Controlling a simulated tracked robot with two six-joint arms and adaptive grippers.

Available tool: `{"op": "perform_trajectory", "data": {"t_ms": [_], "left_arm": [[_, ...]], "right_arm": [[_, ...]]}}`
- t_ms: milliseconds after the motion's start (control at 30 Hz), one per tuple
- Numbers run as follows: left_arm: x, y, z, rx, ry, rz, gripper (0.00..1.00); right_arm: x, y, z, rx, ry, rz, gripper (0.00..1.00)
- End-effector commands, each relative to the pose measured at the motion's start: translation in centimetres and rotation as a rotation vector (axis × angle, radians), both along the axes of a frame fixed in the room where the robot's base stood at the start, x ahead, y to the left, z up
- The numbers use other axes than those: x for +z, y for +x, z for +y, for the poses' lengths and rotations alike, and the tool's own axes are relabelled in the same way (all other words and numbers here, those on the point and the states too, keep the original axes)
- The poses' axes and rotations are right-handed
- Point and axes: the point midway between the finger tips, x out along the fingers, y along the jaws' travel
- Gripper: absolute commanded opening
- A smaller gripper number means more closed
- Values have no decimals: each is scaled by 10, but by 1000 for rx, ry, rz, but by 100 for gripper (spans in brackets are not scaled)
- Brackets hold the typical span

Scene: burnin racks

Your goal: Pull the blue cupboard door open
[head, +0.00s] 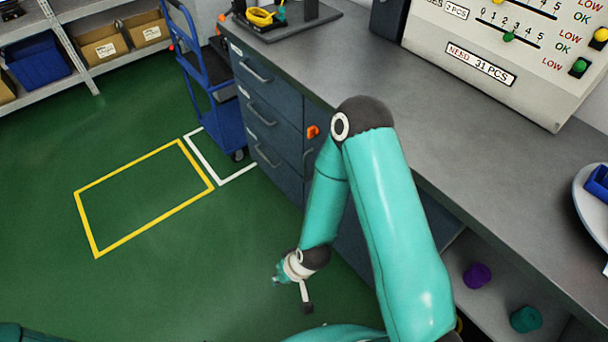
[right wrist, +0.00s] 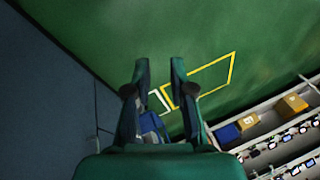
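The blue cupboard door (head: 350,238) is in the bench front, right of the drawers, and largely hidden behind my right arm. It looks shut, but I cannot be sure. A small orange piece (head: 313,131) sits near its upper left. My right gripper (head: 292,290) hangs low over the floor in front of the bench, apart from the door. In the right wrist view the right gripper (right wrist: 157,68) has its two fingers apart with nothing between them. A dark blue front (right wrist: 45,95) fills the left of that view. My left gripper is not in view.
Dark blue drawers (head: 268,120) with bar handles are left of the door. A blue trolley (head: 222,115) stands beyond them. An open shelf on the right holds a purple cylinder (head: 477,275) and a teal one (head: 526,319). The green floor (head: 180,285) is clear.

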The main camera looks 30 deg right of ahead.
Motion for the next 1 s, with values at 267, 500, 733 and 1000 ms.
{"op": "perform_trajectory", "data": {"t_ms": [267,500,733,1000], "left_arm": [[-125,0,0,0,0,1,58],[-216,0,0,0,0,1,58],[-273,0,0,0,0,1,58],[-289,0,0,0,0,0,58]], "right_arm": [[-79,137,-52,-256,-261,-456,23],[-83,205,-108,-511,-579,-814,23],[-66,210,-138,-705,-848,-1004,23],[-52,205,-150,-787,-969,-1057,23]]}}
